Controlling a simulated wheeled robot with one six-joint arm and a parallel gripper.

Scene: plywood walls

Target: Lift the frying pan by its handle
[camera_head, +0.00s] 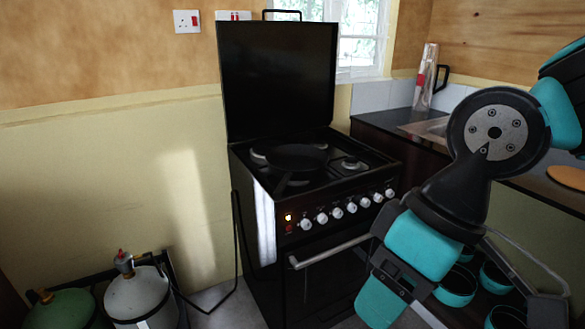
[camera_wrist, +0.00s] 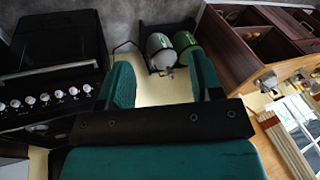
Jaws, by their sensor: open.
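The black frying pan (camera_head: 298,157) sits on the left part of the hob, under the raised lid. Its dark handle points toward the front left edge of the stove. The pan does not show in the wrist view. My gripper (camera_wrist: 158,62) is open and empty, with its two teal fingers apart. In the head view my arm hangs down at the right, in front of the stove and apart from the pan. I cannot clearly make out the fingertips there.
The black stove (camera_head: 325,263) has white knobs and an oven rail. Its raised lid (camera_head: 277,78) stands behind the pan. Gas cylinders (camera_head: 141,297) stand on the floor at left. A dark counter (camera_head: 385,119) with a clear bottle is at right. Floor left of the stove is partly clear.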

